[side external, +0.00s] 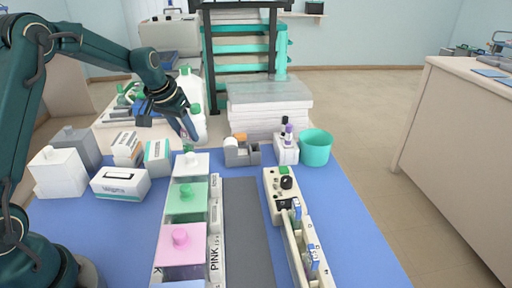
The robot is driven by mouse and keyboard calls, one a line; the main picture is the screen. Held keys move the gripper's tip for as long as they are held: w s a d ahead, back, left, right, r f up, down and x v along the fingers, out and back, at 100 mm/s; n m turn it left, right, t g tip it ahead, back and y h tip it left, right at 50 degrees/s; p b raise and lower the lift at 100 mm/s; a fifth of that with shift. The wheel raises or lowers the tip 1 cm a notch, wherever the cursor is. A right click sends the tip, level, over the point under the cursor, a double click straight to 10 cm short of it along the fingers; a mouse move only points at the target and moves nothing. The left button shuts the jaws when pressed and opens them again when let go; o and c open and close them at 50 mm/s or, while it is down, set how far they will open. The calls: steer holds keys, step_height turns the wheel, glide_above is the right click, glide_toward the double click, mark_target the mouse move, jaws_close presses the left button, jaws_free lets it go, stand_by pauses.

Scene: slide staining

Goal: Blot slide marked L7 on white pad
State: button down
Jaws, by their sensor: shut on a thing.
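My gripper (189,134) is at the upper left, pointing down and to the right, behind the row of staining jars. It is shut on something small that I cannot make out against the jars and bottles. A long cream rack (291,246) at the right of the blue mat holds slides with blue-marked ends (312,256). Their marks are too small to read, so I cannot tell where L7 is. I cannot pick out the white pad for certain.
Lidded jars with white (191,164), green (187,197) and pink (180,243) lids stand in a row beside a bare grey strip (247,225). A teal cup (315,148), a marker holder (286,150) and small boxes (121,184) stand around. The mat's right side is free.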

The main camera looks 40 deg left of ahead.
steer(key=shift+f, duration=0.6)
stand_by(2.6)
steer(key=shift+r, duration=3.15)
